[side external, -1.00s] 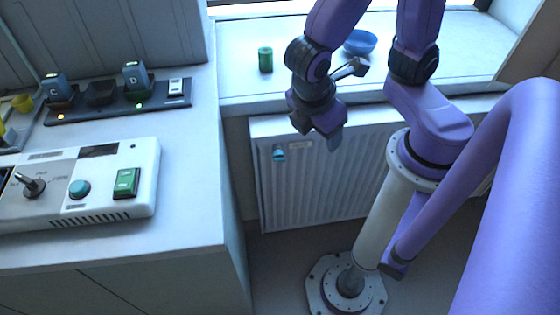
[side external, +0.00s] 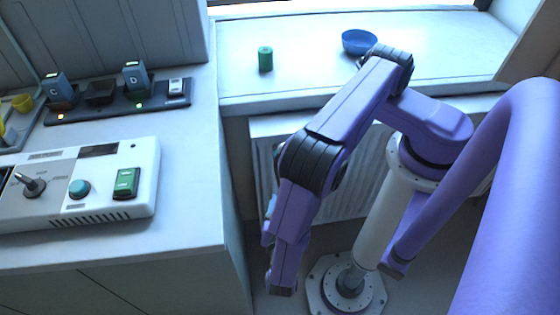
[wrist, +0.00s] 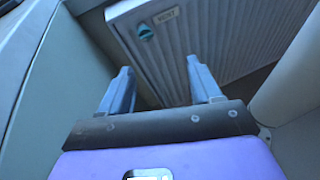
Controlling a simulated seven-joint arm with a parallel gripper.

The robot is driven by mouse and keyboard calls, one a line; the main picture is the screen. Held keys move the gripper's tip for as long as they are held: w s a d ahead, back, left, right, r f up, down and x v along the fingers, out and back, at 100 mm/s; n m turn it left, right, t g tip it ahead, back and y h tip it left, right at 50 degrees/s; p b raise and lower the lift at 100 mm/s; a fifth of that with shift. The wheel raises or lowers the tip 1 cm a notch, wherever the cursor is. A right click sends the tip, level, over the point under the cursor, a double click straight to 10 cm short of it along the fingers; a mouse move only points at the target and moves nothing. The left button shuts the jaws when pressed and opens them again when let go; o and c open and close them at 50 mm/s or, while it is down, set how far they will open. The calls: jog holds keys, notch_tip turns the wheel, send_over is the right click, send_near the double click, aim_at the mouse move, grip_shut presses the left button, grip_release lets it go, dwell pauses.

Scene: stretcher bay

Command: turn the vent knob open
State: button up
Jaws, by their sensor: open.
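The vent knob (wrist: 146,32) is a small teal knob near the top left corner of a white ribbed radiator panel (wrist: 215,40), beside a small label (wrist: 166,15). In the wrist view it lies beyond my fingers, above the gap between them. In the side view my gripper points down in front of the radiator's left end (side external: 262,165), low beside the counter. My arm hides the knob there.
A counter (side external: 190,240) at the left carries a control box (side external: 120,165) and a strip with several modules (side external: 115,100). A windowsill (side external: 310,70) above the radiator holds a green cylinder (side external: 265,59) and a blue bowl (side external: 358,41).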

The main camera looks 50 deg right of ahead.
notch_tip(320, 180, down, 8)
jog(key=d+n+t, duration=0.3)
jog(key=n+t, duration=0.1)
jog(key=t, duration=0.1)
jog(key=x, duration=1.8)
jog(key=shift+w+a+r, duration=0.2)
jog(key=shift+a+r, duration=0.05)
jog(key=shift+r, duration=0.15)
jog(key=c, duration=1)
